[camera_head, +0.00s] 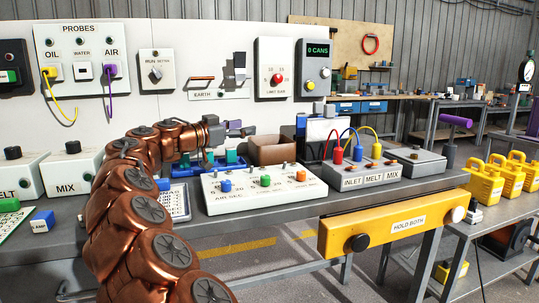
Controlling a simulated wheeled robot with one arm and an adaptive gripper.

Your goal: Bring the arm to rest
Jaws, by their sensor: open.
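My copper-coloured arm rises from the bottom of the view, bends over the bench on the left and points right. My gripper (243,128) is at its end, small in the picture, above the back part of the bench. The gripper is open and no object shows between its fingers. It is left of and higher than an open brown box (278,152), apart from it in the picture. Blue fixtures (233,157) stand below it. My arm hides part of the bench's left side.
The grey bench (430,178) carries a white panel with coloured knobs (262,186) and a box with coloured cables (362,174). A yellow HOLD BOTH bar (388,225) is on its front edge. Yellow jerry cans (485,187) stand on a side table at right.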

